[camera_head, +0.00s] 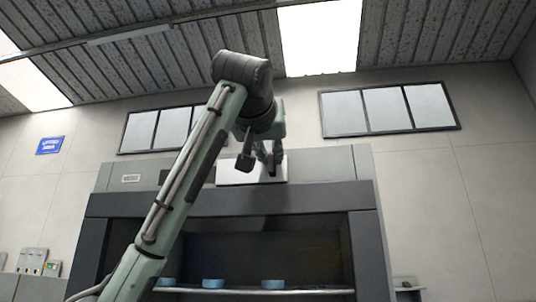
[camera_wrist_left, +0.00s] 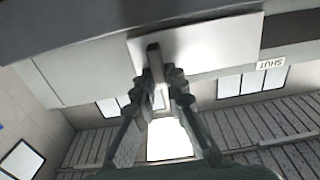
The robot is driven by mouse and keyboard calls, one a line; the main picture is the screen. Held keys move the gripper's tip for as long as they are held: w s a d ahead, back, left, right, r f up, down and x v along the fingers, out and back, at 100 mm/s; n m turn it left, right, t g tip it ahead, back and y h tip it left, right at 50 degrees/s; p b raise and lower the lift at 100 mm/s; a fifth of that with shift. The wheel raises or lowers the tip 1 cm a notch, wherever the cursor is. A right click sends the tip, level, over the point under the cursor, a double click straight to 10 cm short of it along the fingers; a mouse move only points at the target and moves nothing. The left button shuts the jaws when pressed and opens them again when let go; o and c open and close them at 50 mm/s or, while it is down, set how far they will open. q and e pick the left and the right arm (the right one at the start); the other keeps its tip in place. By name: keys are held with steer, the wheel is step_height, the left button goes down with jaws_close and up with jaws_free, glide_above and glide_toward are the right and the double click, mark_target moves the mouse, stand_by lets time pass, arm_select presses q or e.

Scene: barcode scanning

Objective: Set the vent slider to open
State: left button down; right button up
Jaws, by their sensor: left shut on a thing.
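The vent slider is a pale flat plate (camera_head: 238,170) on the front of the hood's upper panel; in the left wrist view, which is upside down, the plate (camera_wrist_left: 215,45) fills the top middle. A dark upright handle (camera_wrist_left: 153,55) stands out from the plate. My left gripper (camera_head: 262,160) is up at the plate, and in the left wrist view its fingers (camera_wrist_left: 165,75) are closed around the handle. A dark vent opening (camera_wrist_left: 288,30) shows beside the plate, on the side of the "SHUT" label (camera_wrist_left: 271,63). My right gripper is not in view.
The dark hood (camera_head: 290,198) stands below the panel, with several blue round items (camera_head: 213,284) on its shelf (camera_head: 320,291). My left arm crosses in front of the hood's left part. Wall windows (camera_head: 390,108) are behind. Small boxes (camera_head: 32,261) stand at the far left.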

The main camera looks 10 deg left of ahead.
arm_select(q)
steer(key=shift+d, duration=0.2)
steer(key=c, duration=1.6)
jaws_free()
steer(key=shift+d, duration=0.15)
steer(key=shift+o, duration=0.2)
steer(key=shift+s, duration=0.15)
steer(key=s, duration=1.1)
steer(key=shift+s, duration=0.4)
